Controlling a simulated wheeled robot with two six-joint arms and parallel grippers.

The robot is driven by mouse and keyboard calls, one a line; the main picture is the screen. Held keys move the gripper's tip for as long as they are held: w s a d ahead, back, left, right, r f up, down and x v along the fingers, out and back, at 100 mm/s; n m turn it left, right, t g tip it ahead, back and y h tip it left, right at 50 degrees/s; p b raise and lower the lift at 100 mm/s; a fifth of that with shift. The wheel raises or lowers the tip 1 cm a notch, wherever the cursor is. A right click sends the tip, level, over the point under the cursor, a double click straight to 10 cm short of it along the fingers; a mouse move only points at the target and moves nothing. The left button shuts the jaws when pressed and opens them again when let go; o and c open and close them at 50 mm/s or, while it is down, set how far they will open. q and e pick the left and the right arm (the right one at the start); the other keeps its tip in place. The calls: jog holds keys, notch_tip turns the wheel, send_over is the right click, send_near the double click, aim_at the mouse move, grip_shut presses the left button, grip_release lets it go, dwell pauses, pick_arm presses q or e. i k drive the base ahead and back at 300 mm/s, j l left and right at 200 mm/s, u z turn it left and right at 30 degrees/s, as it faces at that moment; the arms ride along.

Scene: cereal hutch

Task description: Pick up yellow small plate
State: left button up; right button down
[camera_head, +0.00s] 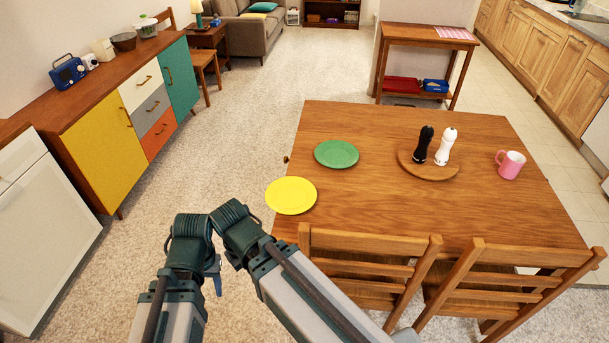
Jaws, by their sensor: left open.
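The yellow small plate (291,196) lies flat at the left edge of the wooden table (390,215), with its left rim out over the edge. It is empty and fully visible. My left gripper (216,280) shows only as a small dark blue part between my arm links, left of and nearer than the plate. It is open, apart from the plate, and mostly hidden by my arm. My right gripper is not seen.
A green plate (336,154) lies behind the yellow one. A round wooden board (430,170) holds a black and a white mill, with a pink mug (510,164) to the right. Two chairs (370,262) stand at the near edge. A colourful sideboard (130,110) stands left; carpet between is clear.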

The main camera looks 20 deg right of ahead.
aim_at(288, 194)
jog(key=i+j+z, duration=0.15)
jog(key=j, duration=0.2)
jog(key=i+j+z, duration=0.1)
jog(key=j, duration=0.3)
jog(key=i+j+z, duration=0.15)
jog(key=j, duration=0.25)
jog(key=i+j+z, duration=0.2)
jog(key=i, duration=0.15)
jog(key=i+j+z, duration=0.15)
jog(key=i, duration=0.2)
jog(key=i+z, duration=0.15)
jog(key=i, duration=0.1)
